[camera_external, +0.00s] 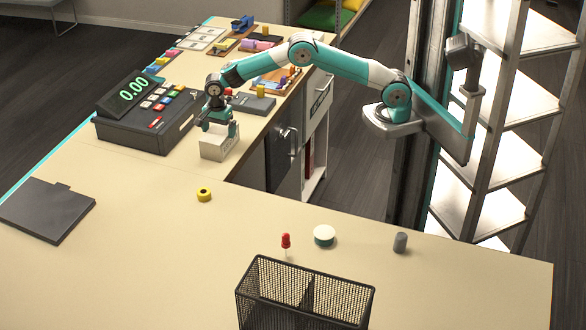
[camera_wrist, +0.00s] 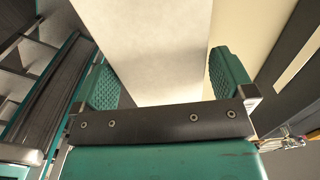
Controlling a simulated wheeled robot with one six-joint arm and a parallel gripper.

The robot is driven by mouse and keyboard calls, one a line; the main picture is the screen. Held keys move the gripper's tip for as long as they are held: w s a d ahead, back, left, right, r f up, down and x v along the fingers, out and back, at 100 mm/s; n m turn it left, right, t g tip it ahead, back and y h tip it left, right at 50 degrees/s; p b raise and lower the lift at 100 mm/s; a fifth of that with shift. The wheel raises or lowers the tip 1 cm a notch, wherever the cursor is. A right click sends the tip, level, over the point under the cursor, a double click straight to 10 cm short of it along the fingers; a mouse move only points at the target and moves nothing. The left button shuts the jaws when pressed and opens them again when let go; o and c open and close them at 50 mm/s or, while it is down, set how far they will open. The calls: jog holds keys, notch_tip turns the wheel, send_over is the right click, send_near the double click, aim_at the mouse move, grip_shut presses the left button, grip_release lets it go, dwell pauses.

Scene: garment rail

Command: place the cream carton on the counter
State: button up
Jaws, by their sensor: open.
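The cream carton (camera_external: 218,145) is a small pale box standing on the counter (camera_external: 330,205), just right of the cash register. My gripper (camera_external: 219,127) is right above the carton, pointing down at it. In the wrist view, the pale carton (camera_wrist: 145,45) fills the space between the two teal fingers of my gripper (camera_wrist: 168,80). The fingers are apart, with a gap showing beside the carton at the right finger. The carton's underside is hidden.
The cash register (camera_external: 148,115) stands close left of the carton. A yellow tape roll (camera_external: 204,194), a red-topped item (camera_external: 286,241), a white round tin (camera_external: 324,236), a grey cylinder (camera_external: 400,242) and a black mesh basket (camera_external: 305,290) stand nearer. A dark flat clipboard (camera_external: 45,208) lies left. The counter's middle is clear.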

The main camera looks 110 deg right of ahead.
aim_at(219, 131)
notch_tip(219, 131, up, 8)
jog(key=shift+f+b, duration=0.25)
jog(key=shift+b, duration=0.35)
jog(key=shift+a+r, duration=0.25)
jog(key=shift+a, duration=0.05)
jog(key=s+a+r+n+y, duration=0.1)
jog(key=s+a+r+n, duration=0.2)
jog(key=s+a+n, duration=0.4)
jog(key=s+a+r+n+t, duration=0.1)
jog(key=s+a+r+n, duration=0.15)
jog(key=a+n, duration=0.45)
jog(key=s+a+r+n+y, duration=0.1)
jog(key=s+a+r+n, duration=0.25)
jog(key=a, duration=0.65)
jog(key=s+a+n, duration=0.3)
jog(key=s+n, duration=0.2)
jog(key=s, duration=0.4)
jog(key=s+a+f+n+y, duration=0.1)
jog(key=s+a+n, duration=0.3)
jog(key=s+n, duration=0.2)
jog(key=s+a+f+n+g+y, duration=0.1)
jog(key=s+a+n, duration=0.3)
jog(key=s, duration=0.7)
jog(key=shift+s+a+n, duration=0.25)
jog(key=shift+s+n, duration=0.05)
jog(key=shift+n, duration=0.55)
